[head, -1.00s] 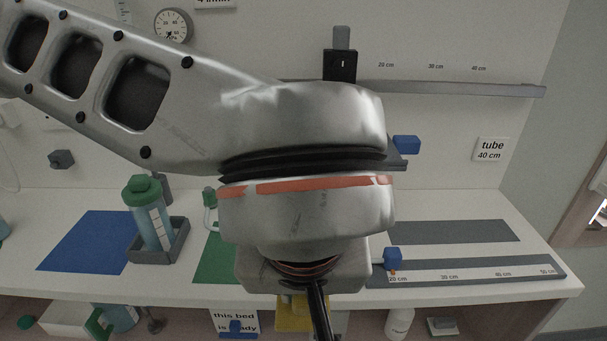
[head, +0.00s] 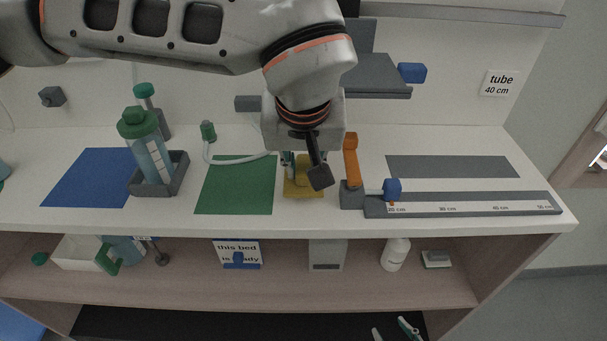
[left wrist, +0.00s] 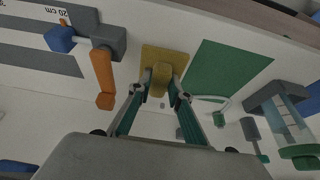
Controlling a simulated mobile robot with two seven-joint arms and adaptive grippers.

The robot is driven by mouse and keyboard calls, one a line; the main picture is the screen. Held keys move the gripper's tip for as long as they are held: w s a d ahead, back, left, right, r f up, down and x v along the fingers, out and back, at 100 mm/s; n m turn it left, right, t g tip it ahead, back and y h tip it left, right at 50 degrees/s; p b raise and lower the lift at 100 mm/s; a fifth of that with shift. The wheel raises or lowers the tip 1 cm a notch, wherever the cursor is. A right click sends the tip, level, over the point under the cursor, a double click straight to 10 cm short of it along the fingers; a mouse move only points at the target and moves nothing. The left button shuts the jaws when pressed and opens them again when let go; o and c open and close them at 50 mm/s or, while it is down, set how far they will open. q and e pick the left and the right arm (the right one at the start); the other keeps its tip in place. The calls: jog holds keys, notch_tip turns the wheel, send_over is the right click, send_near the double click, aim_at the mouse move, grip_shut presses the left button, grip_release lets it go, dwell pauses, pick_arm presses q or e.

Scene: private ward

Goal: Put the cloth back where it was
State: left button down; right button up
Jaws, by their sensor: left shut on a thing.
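The yellow cloth (head: 303,188) is at the white counter, between the green mat (head: 236,186) and the orange-handled grey piece (head: 351,160). In the left wrist view the cloth (left wrist: 176,56) is a flat square with a raised part in its middle. My left gripper (head: 290,166) points down at it, partly hidden by my wrist in the head view. In the left wrist view its teal fingers (left wrist: 162,92) are shut on the raised part. I cannot tell whether the cloth rests on the counter. My right gripper is not in view.
A green-capped bottle (head: 149,150) stands in a grey holder left of the green mat. A tube (head: 235,160) curves across the mat's back. A ruler block (head: 470,207) with a blue slider (head: 392,188) lies right. A lower shelf (head: 290,285) holds several items.

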aim_at(304, 177)
pick_arm(q)
notch_tip(304, 177, down, 3)
jog(key=shift+w+r, duration=0.15)
jog(key=shift+w, duration=0.15)
jog(key=c, duration=1.8)
grip_release()
jog(key=shift+f, duration=0.2)
jog(key=shift+c, duration=0.2)
